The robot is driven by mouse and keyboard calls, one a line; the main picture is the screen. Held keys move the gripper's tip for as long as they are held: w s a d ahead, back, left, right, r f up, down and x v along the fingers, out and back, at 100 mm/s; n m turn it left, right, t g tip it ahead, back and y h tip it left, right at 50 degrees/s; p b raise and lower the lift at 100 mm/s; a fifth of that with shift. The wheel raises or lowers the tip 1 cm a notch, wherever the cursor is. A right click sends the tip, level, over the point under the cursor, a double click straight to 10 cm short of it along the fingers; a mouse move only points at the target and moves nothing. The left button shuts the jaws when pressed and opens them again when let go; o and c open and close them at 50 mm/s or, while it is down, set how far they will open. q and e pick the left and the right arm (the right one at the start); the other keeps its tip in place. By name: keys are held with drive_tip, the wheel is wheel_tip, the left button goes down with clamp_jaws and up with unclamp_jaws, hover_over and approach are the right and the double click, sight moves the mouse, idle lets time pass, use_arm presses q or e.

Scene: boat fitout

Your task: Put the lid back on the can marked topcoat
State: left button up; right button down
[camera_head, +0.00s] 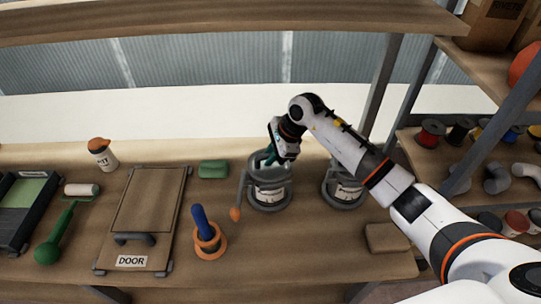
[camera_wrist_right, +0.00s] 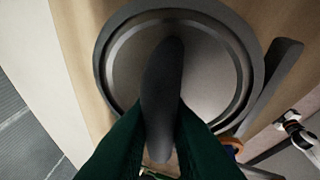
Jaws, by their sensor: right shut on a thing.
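My right gripper (camera_head: 270,158) is at the left can (camera_head: 270,197), its teal fingers pointing down at the can's top. In the right wrist view the dark green fingers (camera_wrist_right: 160,135) are shut on the upright grey handle (camera_wrist_right: 163,85) of a round grey lid (camera_wrist_right: 207,60). The lid is at the can's mouth; I cannot tell whether it is seated or just above. The can has a pale label, partly hidden and too small to read. A second grey can (camera_head: 345,196) stands to the right, its top partly hidden by my right arm. My left gripper is out of view.
A grey bar with an orange end (camera_head: 235,213) sits beside the left can. An orange holder with a blue handle (camera_head: 208,238), a green block (camera_head: 213,168) and a board marked DOOR (camera_head: 148,205) are left. A brown block (camera_head: 386,238) lies right. An overhead shelf (camera_head: 200,22) spans the back.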

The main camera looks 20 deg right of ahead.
drive_tip(key=shift+f+b, duration=0.1)
drive_tip(key=shift+b, duration=0.25)
idle(0.6)
drive_tip(key=c, duration=0.8)
unclamp_jaws()
drive_tip(key=shift+r+p, duration=1.6)
drive_tip(key=shift+r, duration=1.95)
